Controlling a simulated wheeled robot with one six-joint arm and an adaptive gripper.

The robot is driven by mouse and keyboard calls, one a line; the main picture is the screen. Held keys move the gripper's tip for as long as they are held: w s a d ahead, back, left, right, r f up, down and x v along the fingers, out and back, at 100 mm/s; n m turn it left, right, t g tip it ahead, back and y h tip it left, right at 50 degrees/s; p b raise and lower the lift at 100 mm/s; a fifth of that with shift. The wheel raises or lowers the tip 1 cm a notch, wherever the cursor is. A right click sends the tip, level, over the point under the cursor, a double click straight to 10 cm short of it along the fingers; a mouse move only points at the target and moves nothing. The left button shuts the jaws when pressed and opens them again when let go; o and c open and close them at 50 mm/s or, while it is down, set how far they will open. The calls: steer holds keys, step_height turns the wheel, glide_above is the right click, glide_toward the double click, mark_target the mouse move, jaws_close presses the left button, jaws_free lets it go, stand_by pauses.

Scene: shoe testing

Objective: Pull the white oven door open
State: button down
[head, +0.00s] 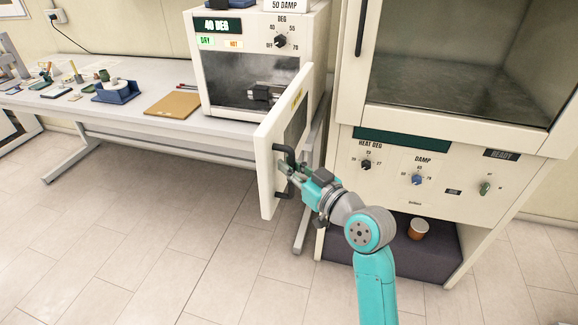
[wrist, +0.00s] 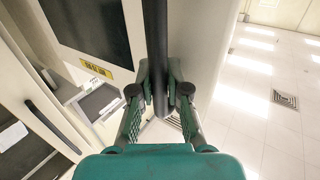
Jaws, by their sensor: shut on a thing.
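The white oven (head: 262,58) stands on the bench with its front facing me. Its white door (head: 274,150) is swung well open toward me, and the dark inside of the oven shows with a dark metal item in it. The black bar handle (head: 281,172) is on the door's outer face. My gripper (head: 287,173) is shut on this handle. In the wrist view the two fingers (wrist: 161,90) close on either side of the dark vertical handle bar (wrist: 155,42). The door (wrist: 193,45) shows beside it.
A large white cabinet (head: 430,175) with knobs and a glass window stands close to the right of the door. An orange cup (head: 418,228) sits on its low shelf. The bench (head: 150,88) holds a clipboard (head: 172,104) and small tools. The floor (head: 140,230) in front and left is clear.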

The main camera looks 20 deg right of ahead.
steer(key=shift+a+f, duration=0.15)
steer(key=c, duration=1.1)
jaws_free()
steer(key=shift+s, duration=0.1)
steer(key=shift+c, duration=0.2)
steer(key=v, duration=1.2)
